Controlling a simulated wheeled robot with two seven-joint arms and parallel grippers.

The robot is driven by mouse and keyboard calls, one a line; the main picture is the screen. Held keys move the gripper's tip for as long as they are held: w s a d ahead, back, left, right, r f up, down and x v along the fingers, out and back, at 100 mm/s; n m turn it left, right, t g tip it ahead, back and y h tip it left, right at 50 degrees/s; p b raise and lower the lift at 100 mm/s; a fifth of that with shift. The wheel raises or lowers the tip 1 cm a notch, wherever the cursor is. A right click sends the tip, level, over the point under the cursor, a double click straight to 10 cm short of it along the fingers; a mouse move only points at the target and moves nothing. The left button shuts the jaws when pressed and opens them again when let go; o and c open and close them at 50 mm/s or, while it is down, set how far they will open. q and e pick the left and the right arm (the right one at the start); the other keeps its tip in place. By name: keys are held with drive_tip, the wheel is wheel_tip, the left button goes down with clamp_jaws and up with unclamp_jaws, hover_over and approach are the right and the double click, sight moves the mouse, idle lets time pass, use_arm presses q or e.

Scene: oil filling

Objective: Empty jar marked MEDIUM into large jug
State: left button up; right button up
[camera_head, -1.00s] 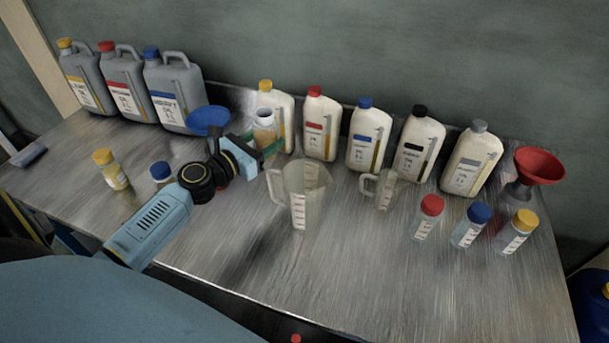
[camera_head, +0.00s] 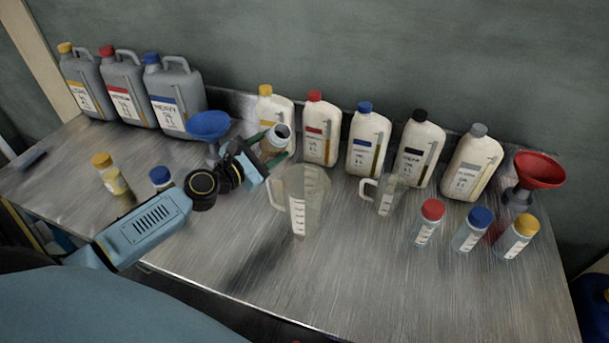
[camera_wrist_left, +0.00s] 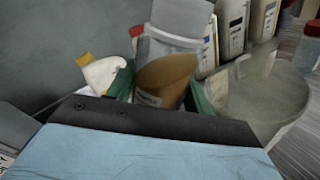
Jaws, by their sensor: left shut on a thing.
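The large clear jug (camera_head: 303,205), with a white scale strip, stands upright just right of and below the jar. It also shows at the right of the wrist view (camera_wrist_left: 265,98). No stream of oil is visible. My right gripper is out of view.
A small jug (camera_head: 385,195) stands right of the large one. White bottles (camera_head: 369,140) line the wall behind. A blue funnel (camera_head: 208,126) is behind my left arm, a red funnel (camera_head: 538,170) at far right. Capped jars (camera_head: 427,225) stand right; the front table is clear.

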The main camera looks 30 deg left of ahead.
use_arm(q)
drive_tip(key=shift+d+r+m+p, duration=0.2)
drive_tip(key=shift+r+m+p, duration=0.2)
drive_tip(key=shift+m, duration=0.2)
drive_tip(key=shift+f+b, duration=0.25)
drive_tip(key=shift+b, duration=0.05)
drive_tip(key=shift+a+m, duration=0.15)
drive_tip(key=shift+m, duration=0.35)
drive_tip(key=shift+a+f+m, duration=0.25)
drive_tip(key=shift+f+m, duration=0.05)
drive_tip(key=shift+m, duration=0.7)
drive_tip(key=shift+a+r+m+y+p, duration=0.15)
drive_tip(key=shift+r+m+y+p, duration=0.35)
drive_tip(key=shift+m+p, duration=0.3)
drive_tip(key=shift+w+a+m, duration=0.1)
drive_tip(key=shift+m, duration=0.7)
drive_tip(key=shift+d+f+m+p, duration=0.2)
drive_tip(key=shift+d+m+p, duration=0.55)
drive_tip(key=shift+p, duration=0.3)
idle(0.4)
drive_tip(key=shift+r+m+p, duration=0.6)
drive_tip(key=shift+m+p, duration=0.25)
drive_tip(key=shift+p, duration=0.55)
drive_tip(key=shift+d+f+m+y+p, duration=0.2)
drive_tip(key=shift+m+y+p, duration=0.1)
drive_tip(key=shift+m+p, duration=0.3)
idle(0.6)
